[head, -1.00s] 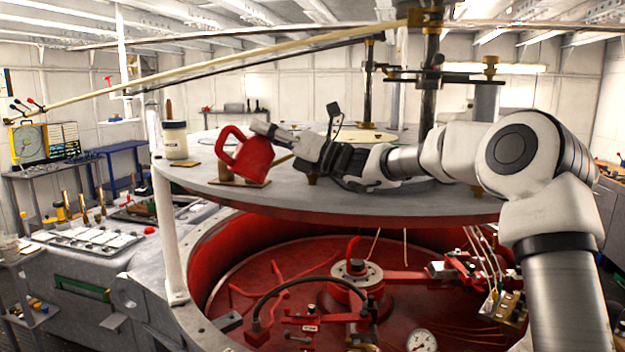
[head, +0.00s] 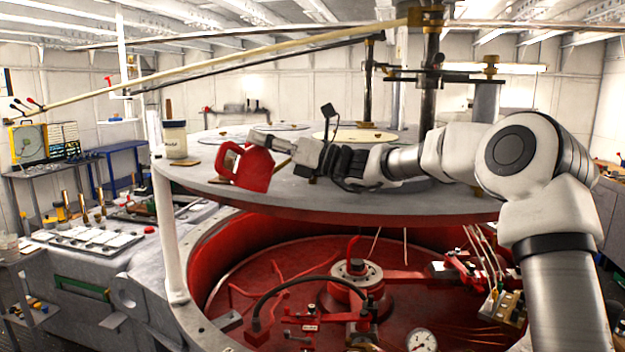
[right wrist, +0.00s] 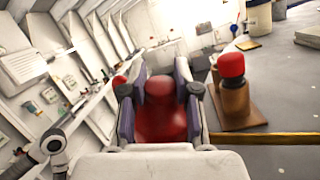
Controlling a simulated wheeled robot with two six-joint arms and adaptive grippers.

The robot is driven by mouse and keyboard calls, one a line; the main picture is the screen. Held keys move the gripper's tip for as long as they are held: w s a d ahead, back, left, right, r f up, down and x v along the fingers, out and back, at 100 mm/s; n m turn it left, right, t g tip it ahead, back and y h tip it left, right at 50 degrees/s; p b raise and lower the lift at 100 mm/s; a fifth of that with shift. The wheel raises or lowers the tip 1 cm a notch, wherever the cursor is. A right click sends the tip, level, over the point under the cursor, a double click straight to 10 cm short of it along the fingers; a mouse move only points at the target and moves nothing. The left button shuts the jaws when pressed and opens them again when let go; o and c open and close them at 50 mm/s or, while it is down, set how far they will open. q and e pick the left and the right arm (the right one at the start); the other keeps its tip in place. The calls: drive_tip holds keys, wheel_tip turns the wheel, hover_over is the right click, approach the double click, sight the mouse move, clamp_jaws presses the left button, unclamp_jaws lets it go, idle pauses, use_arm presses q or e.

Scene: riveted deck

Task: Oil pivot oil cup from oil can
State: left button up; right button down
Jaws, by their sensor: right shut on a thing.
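The red oil can (head: 254,170) is held tilted above the left part of the grey round table. My right gripper (head: 264,141) is shut on it. In the right wrist view the can (right wrist: 160,122) sits between the two fingers. A red-capped post on a brown block (right wrist: 236,105) stands right of the can in that view; I cannot tell whether it is the pivot oil cup. In the head view the can mostly hides that spot. My left gripper is not in view.
The grey round table (head: 400,203) stands above a red-floored pit (head: 230,270). A pale jar (head: 175,140) stands at the table's left edge, near a small brown plate (head: 184,162). A long pale pole (head: 230,62) crosses overhead. Dark columns rise at the table's back.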

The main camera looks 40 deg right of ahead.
drive_tip(key=shift+f+n+g, duration=0.3)
drive_tip(key=shift+f, duration=0.05)
drive_tip(key=shift+r, duration=0.15)
wheel_tip(320, 180, up, 7)
drive_tip(key=n+g+h+p, duration=0.1)
drive_tip(key=n+p, duration=0.2)
drive_tip(key=p, duration=0.6)
drive_tip(key=shift+g, duration=0.4)
drive_tip(key=shift+s, duration=0.1)
